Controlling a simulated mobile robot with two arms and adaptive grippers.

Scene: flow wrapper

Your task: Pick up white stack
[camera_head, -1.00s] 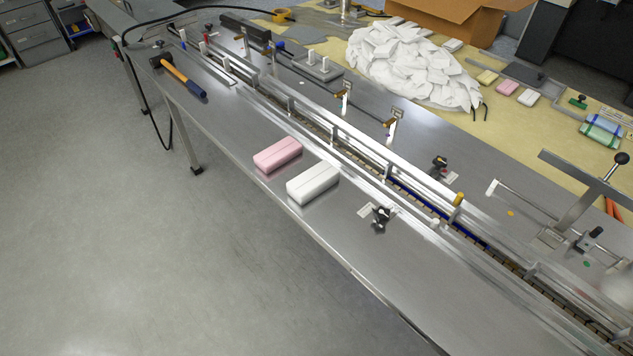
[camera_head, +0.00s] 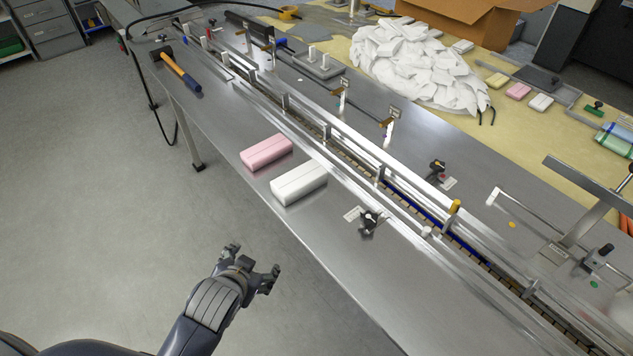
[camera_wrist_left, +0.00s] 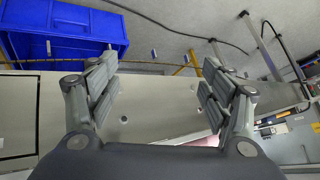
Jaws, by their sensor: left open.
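The white stack (camera_head: 299,183) lies flat on the near part of the steel table, beside the conveyor rails. A pink stack (camera_head: 266,153) lies just up and to the left of it, with a small gap between them. My left gripper (camera_head: 257,263) is in the lower middle of the head view, off the near table edge and below the white stack, not touching it. In the left wrist view the fingers of my left gripper (camera_wrist_left: 158,95) are wide apart with nothing between them. My right gripper shows in neither view.
A hammer (camera_head: 180,73) lies at the table's far left. Conveyor rails (camera_head: 345,178) run along the table behind the stacks. A black clamp knob (camera_head: 369,220) stands right of the white stack. A white pile (camera_head: 420,62) lies on the back table. A blue bin (camera_wrist_left: 66,32) shows in the wrist view.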

